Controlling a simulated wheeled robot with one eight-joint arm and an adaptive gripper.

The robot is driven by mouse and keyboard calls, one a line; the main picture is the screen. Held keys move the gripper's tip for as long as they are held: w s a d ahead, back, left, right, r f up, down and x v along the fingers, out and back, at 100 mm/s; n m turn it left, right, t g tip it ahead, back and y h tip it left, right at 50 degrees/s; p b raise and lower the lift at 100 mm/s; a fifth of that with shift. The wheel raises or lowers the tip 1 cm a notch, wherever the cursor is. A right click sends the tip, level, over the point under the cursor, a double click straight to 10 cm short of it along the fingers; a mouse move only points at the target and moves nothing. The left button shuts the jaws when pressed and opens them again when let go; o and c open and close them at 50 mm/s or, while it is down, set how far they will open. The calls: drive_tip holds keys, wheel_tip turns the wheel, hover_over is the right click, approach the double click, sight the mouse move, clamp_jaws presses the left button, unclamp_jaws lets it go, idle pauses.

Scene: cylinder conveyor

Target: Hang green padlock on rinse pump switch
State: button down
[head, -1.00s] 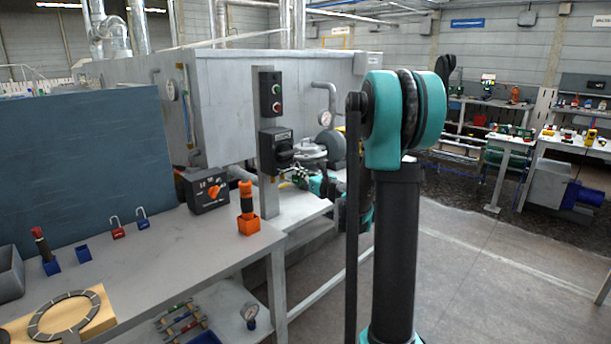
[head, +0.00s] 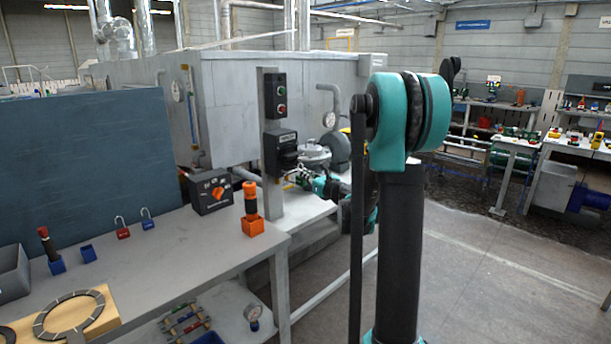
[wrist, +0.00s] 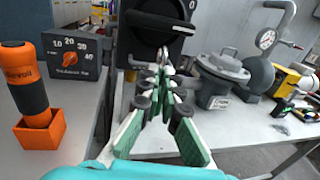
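A black rotary switch (head: 281,152) is mounted on a grey post, below a box with push buttons; its label is too small to read. In the wrist view the switch (wrist: 158,22) fills the top middle, its knob facing me. My gripper (wrist: 162,82) is just in front of and below the knob, its fingers closed together at the tips. A small green padlock (wrist: 167,72) appears pinched between the tips, its metal shackle upright towards the knob. I cannot tell whether the shackle touches the switch. In the head view my gripper (head: 300,179) is small and partly hidden.
An orange-handled tool (head: 250,200) stands in an orange holder on the bench, left of the post. A dial box (head: 210,192) is behind it. A red padlock (head: 122,228) and a blue padlock (head: 147,219) lie further left. A valve and gauge (wrist: 217,80) stand right of the switch.

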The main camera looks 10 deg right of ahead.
sight(296, 178)
drive_tip(key=shift+a+x, duration=0.25)
drive_tip(key=shift+x, duration=0.85)
drive_tip(key=shift+w+a, duration=0.4)
drive_tip(key=shift+w, duration=0.05)
drive_tip(key=shift+w+a+r, duration=0.15)
drive_tip(key=shift+w+a, duration=0.1)
drive_tip(key=shift+w, duration=0.1)
idle(0.8)
drive_tip(key=shift+s+f, duration=0.1)
drive_tip(key=shift+f, duration=0.1)
drive_tip(key=shift+a+f, duration=0.1)
drive_tip(key=shift+f, duration=0.9)
drive_tip(key=shift+w+a+f, duration=0.2)
drive_tip(key=shift+w+f, duration=0.1)
drive_tip(key=shift+f, duration=0.2)
drive_tip(key=shift+d, duration=0.1)
drive_tip(key=c, duration=1.6)
unclamp_jaws()
drive_tip(key=shift+s+d, duration=0.15)
drive_tip(key=shift+c, duration=0.2)
